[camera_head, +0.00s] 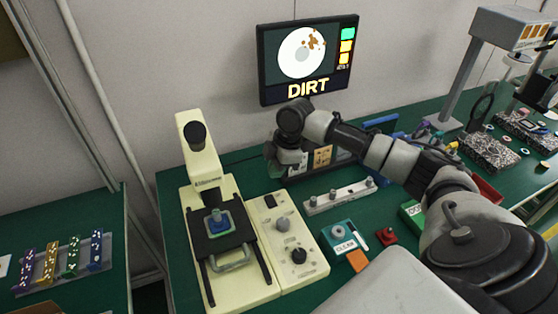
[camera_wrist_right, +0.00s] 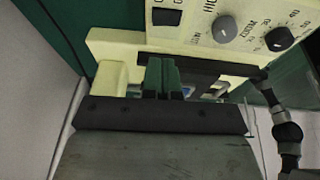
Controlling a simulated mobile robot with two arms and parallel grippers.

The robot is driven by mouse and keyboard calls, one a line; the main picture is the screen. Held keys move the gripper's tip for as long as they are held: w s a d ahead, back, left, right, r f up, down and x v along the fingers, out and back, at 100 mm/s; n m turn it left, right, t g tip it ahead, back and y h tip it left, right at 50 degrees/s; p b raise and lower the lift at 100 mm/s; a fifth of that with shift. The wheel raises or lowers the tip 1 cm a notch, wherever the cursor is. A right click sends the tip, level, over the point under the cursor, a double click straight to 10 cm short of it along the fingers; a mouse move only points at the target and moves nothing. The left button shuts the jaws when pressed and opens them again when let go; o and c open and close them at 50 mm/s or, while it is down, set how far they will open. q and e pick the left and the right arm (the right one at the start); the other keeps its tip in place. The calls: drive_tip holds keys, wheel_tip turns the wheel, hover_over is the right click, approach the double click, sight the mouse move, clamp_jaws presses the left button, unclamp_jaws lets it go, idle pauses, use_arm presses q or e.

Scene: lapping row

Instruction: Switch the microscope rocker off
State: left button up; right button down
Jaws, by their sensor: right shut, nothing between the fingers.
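The cream microscope (camera_head: 240,281) stands on the green bench, with a blue sample on its dark stage (camera_head: 207,246). The cream control box (camera_head: 311,272) beside it carries a dark rocker (camera_head: 270,200) and two knobs. The rocker (camera_wrist_right: 166,17) also shows at the top of the right wrist view, beyond the fingertips; I cannot tell which way it is tipped. My right gripper (camera_head: 280,170) hangs behind and above the rocker's end of the box, apart from the rocker. Its fingers (camera_wrist_right: 163,64) are together and empty. My left gripper is not in view.
A wall monitor (camera_head: 307,60) shows a round image and "DIRT". A white strip with knobs (camera_head: 340,197), a teal "CLEAN" box (camera_head: 344,240) and a red button block (camera_head: 387,235) sit right of the control box. Coloured strips (camera_head: 72,259) lie on the left bench.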

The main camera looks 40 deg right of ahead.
sight(269, 197)
drive_tip(key=x, duration=0.5)
drive_tip(key=d+x, duration=0.1)
drive_tip(key=x, duration=0.1)
drive_tip(key=shift+w+a+f+p, duration=0.1)
drive_tip(key=shift+a+f+p, duration=0.05)
drive_tip(key=shift+f+p, duration=0.2)
drive_tip(key=shift+f, duration=0.6)
drive_tip(key=shift+w+f, duration=0.1)
drive_tip(key=shift+f, duration=0.15)
